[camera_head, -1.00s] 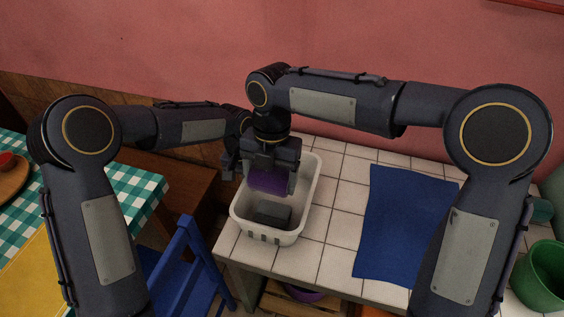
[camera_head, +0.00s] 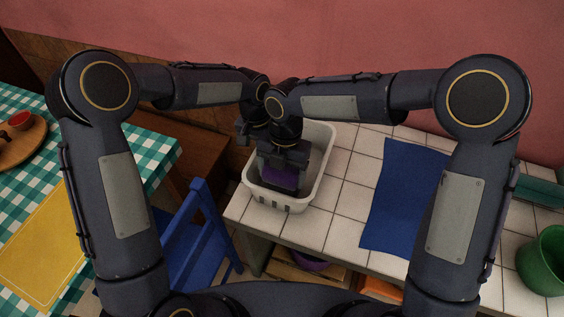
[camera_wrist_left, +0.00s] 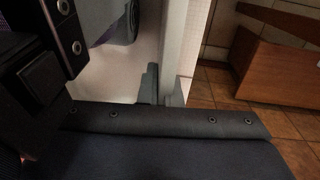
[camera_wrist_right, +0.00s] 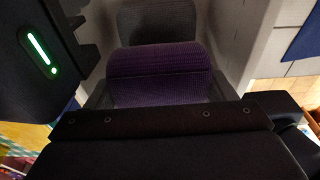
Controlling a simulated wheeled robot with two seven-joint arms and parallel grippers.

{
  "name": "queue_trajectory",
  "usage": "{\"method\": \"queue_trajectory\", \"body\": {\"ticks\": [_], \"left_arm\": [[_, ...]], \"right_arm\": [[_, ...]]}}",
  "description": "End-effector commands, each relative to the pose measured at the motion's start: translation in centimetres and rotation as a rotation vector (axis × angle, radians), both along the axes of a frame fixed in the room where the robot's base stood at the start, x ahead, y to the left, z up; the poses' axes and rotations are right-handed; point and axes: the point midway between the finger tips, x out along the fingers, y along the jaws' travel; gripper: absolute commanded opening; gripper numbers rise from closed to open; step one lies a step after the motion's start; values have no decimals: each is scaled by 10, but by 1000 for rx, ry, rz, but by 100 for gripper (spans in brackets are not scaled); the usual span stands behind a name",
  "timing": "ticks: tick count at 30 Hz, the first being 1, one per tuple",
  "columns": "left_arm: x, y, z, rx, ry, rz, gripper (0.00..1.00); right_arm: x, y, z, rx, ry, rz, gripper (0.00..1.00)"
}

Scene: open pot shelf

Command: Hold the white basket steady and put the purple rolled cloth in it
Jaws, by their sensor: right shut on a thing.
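The white basket (camera_head: 284,204) stands on the tiled counter. My left gripper (camera_head: 245,135) is at its left rim. In the left wrist view, the fingers (camera_wrist_left: 163,88) sit close on either side of the basket wall (camera_wrist_left: 173,45). My right gripper (camera_head: 284,162) points down inside the basket and is shut on the purple rolled cloth (camera_head: 281,180). The cloth also shows in the right wrist view (camera_wrist_right: 160,75), level across the jaws. The right hand hides much of the basket's inside, so I cannot tell whether the cloth touches the bottom.
A dark grey thing (camera_wrist_right: 158,22) is beside the cloth in the basket. A blue cloth (camera_head: 405,190) lies on the counter to the right, with a green pot (camera_head: 545,262) beyond. A blue chair (camera_head: 198,235) and a checked table (camera_head: 150,150) are at the left.

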Motion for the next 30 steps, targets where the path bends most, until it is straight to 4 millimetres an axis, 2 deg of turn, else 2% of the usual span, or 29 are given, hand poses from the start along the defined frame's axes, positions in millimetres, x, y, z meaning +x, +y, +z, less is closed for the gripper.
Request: {"method": "queue_trajectory", "body": {"ticks": [5,7,9,10,12,19,29,30], "left_arm": [[0,0,1,0,-1,0,0],[0,0,1,-1,-1,0,0],[0,0,1,-1,-1,-1,0],[0,-1,1,-1,-1,-1,0],[0,-1,1,-1,-1,-1,0],[0,0,1,-1,-1,-1,0],[0,0,0,0,-1,0,0],[0,0,0,0,-1,0,0]], "right_arm": [[-1,-1,-22,-2,4,-1,55],[-1,-1,-32,-3,4,0,51],[-1,-1,-40,-4,5,-1,43],[-1,-1,-44,-3,5,-1,42],[-1,-2,-52,-6,6,-1,32],[-1,-1,-63,-2,3,-1,32],[0,0,-65,-1,1,-1,32],[0,0,-64,-1,1,-1,78]]}}
